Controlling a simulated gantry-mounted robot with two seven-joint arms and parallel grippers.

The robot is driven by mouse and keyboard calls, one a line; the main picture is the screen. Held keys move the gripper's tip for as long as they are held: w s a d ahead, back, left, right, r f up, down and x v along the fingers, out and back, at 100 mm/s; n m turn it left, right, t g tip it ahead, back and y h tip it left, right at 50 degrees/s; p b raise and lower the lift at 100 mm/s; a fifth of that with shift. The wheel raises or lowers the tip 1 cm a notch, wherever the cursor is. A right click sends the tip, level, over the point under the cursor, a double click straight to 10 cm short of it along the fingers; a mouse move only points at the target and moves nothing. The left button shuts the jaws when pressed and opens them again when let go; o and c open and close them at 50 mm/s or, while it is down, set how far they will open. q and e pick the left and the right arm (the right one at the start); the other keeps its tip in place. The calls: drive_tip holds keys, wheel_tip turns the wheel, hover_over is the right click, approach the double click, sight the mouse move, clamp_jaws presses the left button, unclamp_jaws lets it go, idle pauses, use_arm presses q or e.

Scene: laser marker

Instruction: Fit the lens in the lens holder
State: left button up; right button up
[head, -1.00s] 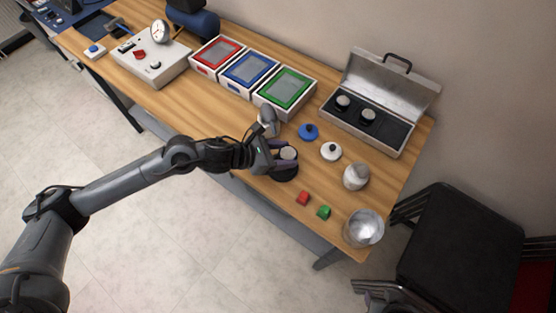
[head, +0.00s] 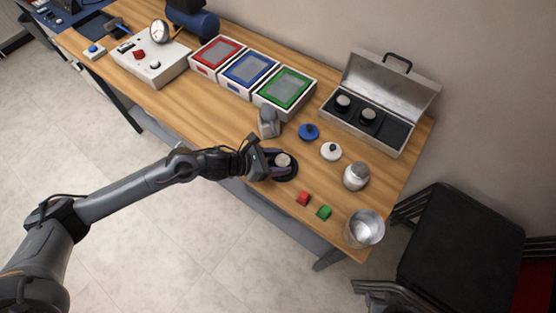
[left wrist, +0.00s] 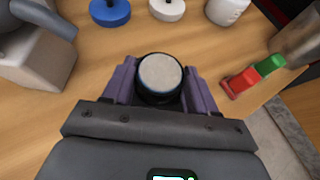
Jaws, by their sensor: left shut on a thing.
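The lens (head: 283,160) is a short dark cylinder with a pale grey top. It also shows in the left wrist view (left wrist: 160,74), upright between the purple fingers. My left gripper (head: 275,165) is shut on it near the table's front edge. A round black piece (head: 287,176), which looks like the lens holder, shows just below the lens in the head view. The lens and fingers cover most of it. I cannot tell whether the lens touches it or sits in it. My right gripper is not in view.
A grey block with a rounded top (head: 268,124) stands close behind the gripper. Blue (head: 308,132) and white (head: 331,151) knobbed discs, red (head: 303,198) and green (head: 324,212) blocks, and metal containers (head: 364,228) lie right. An open case (head: 390,136) holds two similar cylinders.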

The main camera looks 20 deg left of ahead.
use_arm(q)
drive_tip(key=shift+f, duration=0.2)
drive_tip(key=o, duration=1.1)
drive_tip(key=shift+o, duration=0.2)
drive_tip(key=shift+r, duration=0.35)
drive_tip(key=v, duration=1)
drive_tip(key=shift+s+a+p, duration=0.25)
drive_tip(key=shift+a+p, duration=0.05)
drive_tip(key=shift+p, duration=0.05)
drive_tip(key=d+n, duration=0.1)
drive_tip(key=n, duration=0.2)
drive_tip(key=d+n+t+y, duration=0.1)
drive_tip(key=d+n, duration=0.1)
drive_tip(key=n, duration=0.1)
drive_tip(key=s+d+n+t, duration=0.1)
drive_tip(key=n, duration=0.2)
drive_tip(key=shift+d+f, duration=0.3)
drive_tip(key=s+a+f+n+g+y, duration=0.2)
drive_tip(key=s+n, duration=0.6)
drive_tip(key=n, duration=0.9)
drive_tip(key=s+a+f+n+g+y, duration=0.2)
drive_tip(key=s+f+n+g+y, duration=0.2)
drive_tip(key=s+n, duration=0.5)
drive_tip(key=f+n+y, duration=0.1)
drive_tip(key=n, duration=0.7)
drive_tip(key=shift+s+f+n+g+y, duration=0.2)
drive_tip(key=shift+f+n+g+y, duration=0.1)
drive_tip(key=shift+n+y, duration=0.1)
